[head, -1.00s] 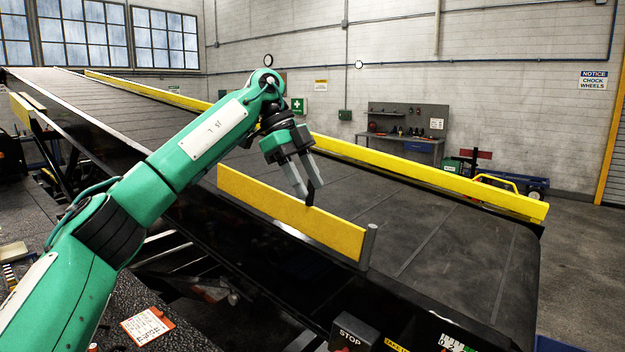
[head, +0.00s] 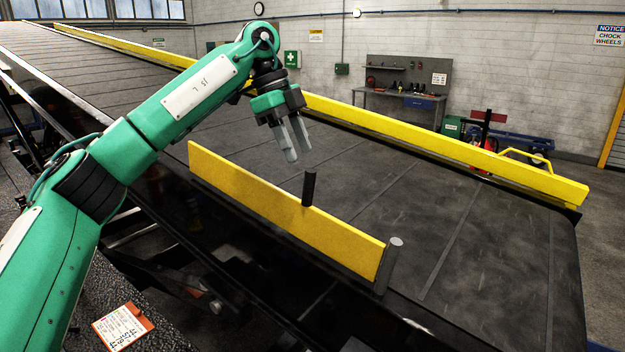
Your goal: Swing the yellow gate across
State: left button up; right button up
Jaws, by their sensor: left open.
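The yellow gate (head: 270,208) is a long upright board along the near edge of the belt. Its right end meets a grey post (head: 390,262). A short black handle (head: 309,188) stands up from the gate's top edge, right of its middle. My left gripper (head: 298,154) is open and empty. Its fingers point down, above and slightly left of the handle, and appear apart from it. My right gripper is not in view.
The dark conveyor belt (head: 430,215) slopes up to the far left, and its surface beyond the gate is clear. A fixed yellow rail (head: 420,137) runs along its far side. An orange-edged clipboard (head: 122,326) lies at lower left.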

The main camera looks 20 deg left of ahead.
aim_at(313, 187)
pick_arm(q)
jog(key=p+x, duration=0.1)
jog(key=x, duration=0.1)
jog(key=p+x, duration=0.1)
jog(key=x, duration=0.1)
jog(key=w+x, duration=0.1)
jog(key=x, duration=0.2)
jog(key=shift+a+p, duration=0.1)
jog(key=shift+p, duration=0.3)
jog(key=shift+p+x, duration=0.35)
jog(key=shift+x, duration=0.55)
jog(key=shift+s+f, duration=0.2)
jog(key=shift+f, duration=0.15)
jog(key=shift+c, duration=0.4)
jog(key=shift+d, duration=0.2)
jog(key=c, duration=0.7)
grip_shut()
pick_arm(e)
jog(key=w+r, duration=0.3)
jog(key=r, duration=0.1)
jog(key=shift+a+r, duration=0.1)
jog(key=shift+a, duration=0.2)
